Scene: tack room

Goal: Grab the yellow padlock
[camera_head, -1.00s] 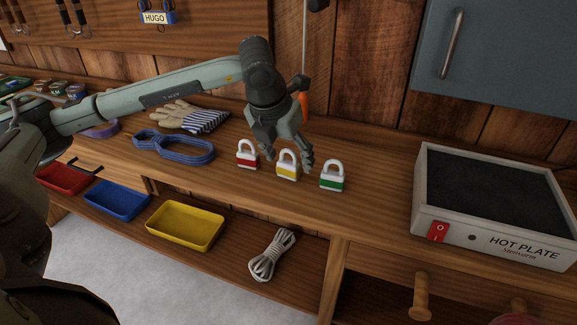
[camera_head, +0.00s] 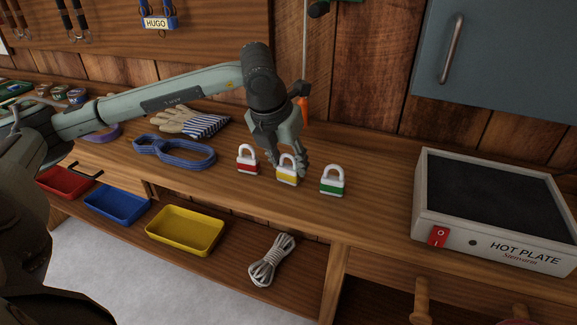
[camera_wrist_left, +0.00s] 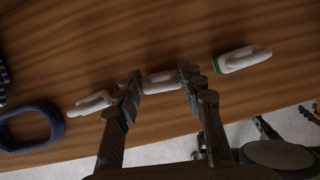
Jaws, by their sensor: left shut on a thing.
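The yellow padlock (camera_head: 287,176) stands upright on the wooden bench, between the red padlock (camera_head: 247,160) and the green padlock (camera_head: 333,181). My left gripper (camera_head: 289,166) reaches down over it and is shut on it. In the left wrist view the yellow padlock (camera_wrist_left: 161,82) sits between the two fingers of my left gripper (camera_wrist_left: 160,84), with the green padlock (camera_wrist_left: 243,59) and the red padlock (camera_wrist_left: 92,103) on either side. Part of the yellow padlock's shackle is behind the fingers.
A hot plate (camera_head: 497,249) stands on the right of the bench. A blue strap (camera_head: 174,152) and a glove (camera_head: 192,121) lie on the left. Yellow (camera_head: 185,230), blue (camera_head: 117,203) and red (camera_head: 64,180) trays and a rope (camera_head: 272,262) are on the shelf below.

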